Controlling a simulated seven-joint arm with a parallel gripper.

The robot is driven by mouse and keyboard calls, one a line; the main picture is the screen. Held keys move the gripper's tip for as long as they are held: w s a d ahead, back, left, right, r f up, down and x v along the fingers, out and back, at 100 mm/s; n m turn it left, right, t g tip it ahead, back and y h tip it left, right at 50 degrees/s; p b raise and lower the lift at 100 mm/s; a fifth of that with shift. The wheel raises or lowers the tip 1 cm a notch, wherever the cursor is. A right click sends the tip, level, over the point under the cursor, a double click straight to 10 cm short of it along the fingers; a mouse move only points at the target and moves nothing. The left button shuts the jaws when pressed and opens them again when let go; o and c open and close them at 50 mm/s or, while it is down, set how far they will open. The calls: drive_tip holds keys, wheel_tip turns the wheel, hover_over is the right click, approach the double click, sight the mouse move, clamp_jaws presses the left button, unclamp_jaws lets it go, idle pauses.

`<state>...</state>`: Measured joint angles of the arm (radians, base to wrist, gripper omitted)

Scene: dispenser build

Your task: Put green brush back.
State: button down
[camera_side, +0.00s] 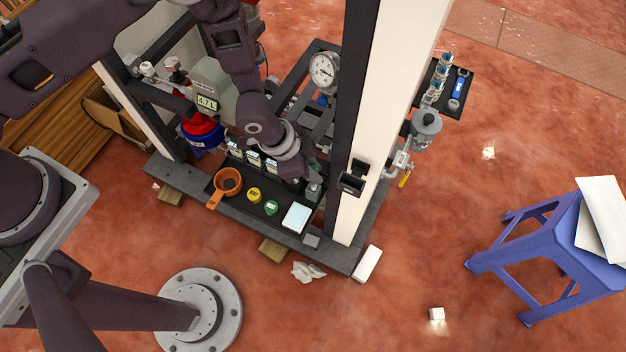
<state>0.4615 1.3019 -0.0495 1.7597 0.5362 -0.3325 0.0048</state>
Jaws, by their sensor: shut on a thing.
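My gripper (311,180) is low over the right part of the black tray (234,195), close to the white column. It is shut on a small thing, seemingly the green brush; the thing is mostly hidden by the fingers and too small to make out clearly. A small black open-topped holder (352,182) is fixed to the column just right of my gripper, apart from it. I cannot tell whether it is the brush's place.
An orange cup with a handle (227,183), a yellow pot (254,195), a green pot (272,208) and a pale blue pad (296,217) lie on the tray. Labelled packs (253,158) stand behind. The white column (373,120) rises close right of my gripper.

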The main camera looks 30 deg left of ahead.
wheel_tip(320, 180, down, 4)
drive_tip(key=shift+f, duration=0.1)
drive_tip(key=shift+f, duration=0.1)
drive_tip(key=c, duration=1.3)
unclamp_jaws()
drive_tip(key=shift+c, duration=0.2)
